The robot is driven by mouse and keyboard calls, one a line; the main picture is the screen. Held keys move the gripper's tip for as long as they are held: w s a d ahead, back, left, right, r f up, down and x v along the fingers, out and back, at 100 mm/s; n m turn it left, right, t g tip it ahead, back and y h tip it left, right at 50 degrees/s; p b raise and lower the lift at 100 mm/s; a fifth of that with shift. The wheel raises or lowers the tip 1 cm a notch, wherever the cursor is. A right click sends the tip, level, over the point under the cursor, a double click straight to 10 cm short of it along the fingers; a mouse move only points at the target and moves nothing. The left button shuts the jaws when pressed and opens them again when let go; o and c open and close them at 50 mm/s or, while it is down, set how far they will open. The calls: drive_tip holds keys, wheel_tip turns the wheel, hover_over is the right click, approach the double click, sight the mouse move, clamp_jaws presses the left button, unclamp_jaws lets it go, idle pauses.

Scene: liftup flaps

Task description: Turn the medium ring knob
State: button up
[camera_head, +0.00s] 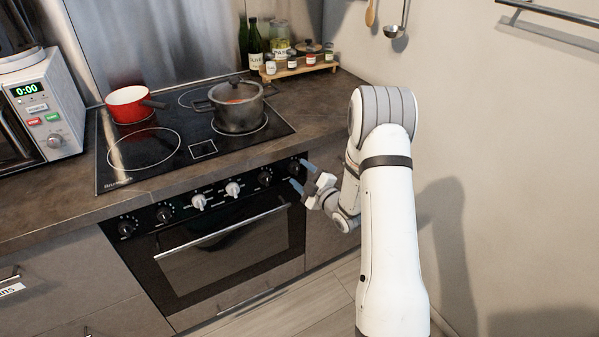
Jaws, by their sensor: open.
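A row of knobs runs along the black front panel of the oven (215,197). Two silver knobs (199,202) (233,189) are in the middle, with black knobs (126,229) (164,214) to their left and black knobs (265,177) (294,167) to their right. I cannot tell which is the medium ring knob; labels are too small to read. My gripper (302,175) is open, its two fingers pointing left at the panel's right end, around or just in front of the rightmost black knob. Contact cannot be told.
The oven handle (222,231) runs below the knobs. On the black cooktop (150,172) stand a red pan (130,104) and a grey lidded pot (238,107). A microwave (45,108) is at left, and a wooden rack (298,69) with jars at back. A wall (500,150) bounds the right.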

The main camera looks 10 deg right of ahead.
drive_tip(key=shift+x, duration=0.85)
drive_tip(key=shift+c, duration=0.4)
drive_tip(key=c, duration=0.9)
